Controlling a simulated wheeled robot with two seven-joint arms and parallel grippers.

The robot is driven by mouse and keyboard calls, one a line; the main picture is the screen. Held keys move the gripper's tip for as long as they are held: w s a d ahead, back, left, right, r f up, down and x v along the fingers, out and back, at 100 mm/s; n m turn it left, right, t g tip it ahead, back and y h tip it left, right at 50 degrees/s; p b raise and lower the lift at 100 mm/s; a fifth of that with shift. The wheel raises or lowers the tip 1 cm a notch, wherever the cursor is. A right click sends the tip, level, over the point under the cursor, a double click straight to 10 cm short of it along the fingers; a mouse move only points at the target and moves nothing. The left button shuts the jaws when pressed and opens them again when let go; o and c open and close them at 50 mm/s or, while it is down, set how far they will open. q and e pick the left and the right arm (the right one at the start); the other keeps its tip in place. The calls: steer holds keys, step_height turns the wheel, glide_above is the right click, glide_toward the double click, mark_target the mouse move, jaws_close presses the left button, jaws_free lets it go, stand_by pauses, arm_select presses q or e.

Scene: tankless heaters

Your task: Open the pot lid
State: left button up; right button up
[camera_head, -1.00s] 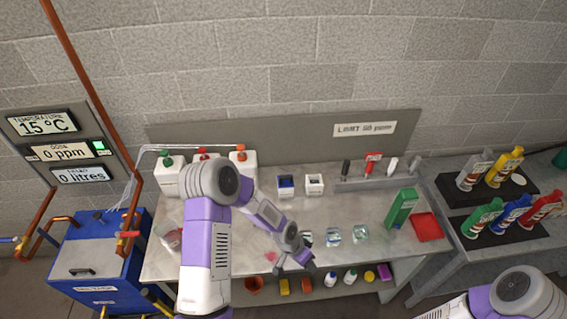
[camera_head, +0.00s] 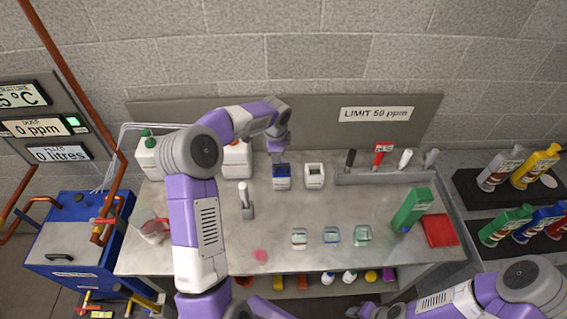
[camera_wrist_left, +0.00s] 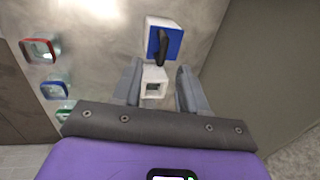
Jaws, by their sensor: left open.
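A small white pot with a blue lid (camera_head: 281,178) stands upright on the grey worktop. In the left wrist view the blue lid (camera_wrist_left: 165,45) is closed on its pot and has a black handle (camera_wrist_left: 161,46). My left gripper (camera_head: 280,158) is at the lidded pot in the head view, pointing down, and partly hides its back. The lid lies beyond the fingertips. My right gripper (camera_head: 366,311) is partly cut off at the bottom edge.
The second white pot (camera_head: 314,174) stands close to the right of the lidded pot. A tool rack (camera_head: 385,176) is further right. Several glass beakers (camera_head: 331,236) stand in front. White jugs (camera_head: 237,160) are at the back left.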

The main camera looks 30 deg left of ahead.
mark_target(278, 166)
arm_select(q)
steer(key=x, duration=0.6)
steer(key=w+x, duration=0.1)
steer(key=x, duration=0.2)
steer(key=shift+f, duration=0.15)
jaws_close()
